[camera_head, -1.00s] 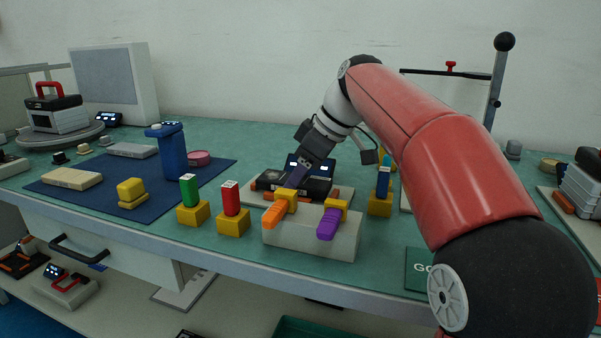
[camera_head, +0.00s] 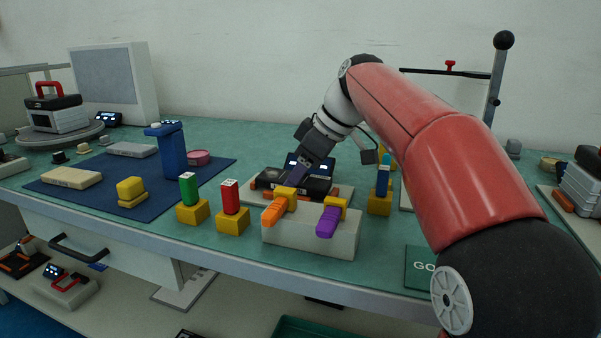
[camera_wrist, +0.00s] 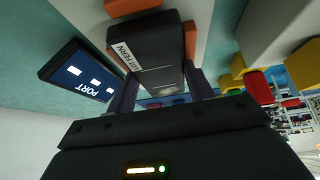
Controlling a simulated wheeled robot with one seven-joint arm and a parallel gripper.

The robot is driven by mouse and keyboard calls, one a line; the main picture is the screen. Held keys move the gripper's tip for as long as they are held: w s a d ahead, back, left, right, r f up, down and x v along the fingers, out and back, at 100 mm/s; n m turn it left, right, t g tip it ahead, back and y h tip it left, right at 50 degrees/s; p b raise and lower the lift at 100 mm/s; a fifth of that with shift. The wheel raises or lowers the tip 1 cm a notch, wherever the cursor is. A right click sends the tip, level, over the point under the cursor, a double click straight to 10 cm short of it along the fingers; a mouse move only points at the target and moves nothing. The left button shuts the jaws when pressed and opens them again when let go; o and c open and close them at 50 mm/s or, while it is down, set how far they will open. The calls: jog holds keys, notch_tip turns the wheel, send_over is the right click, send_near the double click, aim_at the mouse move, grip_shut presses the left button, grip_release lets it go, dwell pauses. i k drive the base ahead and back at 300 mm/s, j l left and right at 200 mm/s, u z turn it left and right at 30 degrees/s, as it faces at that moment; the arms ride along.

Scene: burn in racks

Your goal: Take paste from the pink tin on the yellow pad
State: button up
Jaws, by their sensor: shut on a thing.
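My gripper (camera_head: 296,181) is far to the right of the tin, reaching down at the middle of the bench. It is shut on a black module (camera_head: 268,180). In the wrist view the gripper fingers (camera_wrist: 160,88) stand either side of this module (camera_wrist: 150,50), which has a white "LOT FERN" label. Orange blocks (camera_wrist: 190,40) show beside it. The tin's contents cannot be made out.
A grey block (camera_head: 310,238) with orange and purple tools stands in front of my gripper. Yellow stands hold a green (camera_head: 188,190), a red (camera_head: 231,198) and a blue piece (camera_head: 383,182). A dark display reading "PORT" (camera_wrist: 80,75) is near the module.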

aim_at(130, 190)
jog(key=k, duration=1)
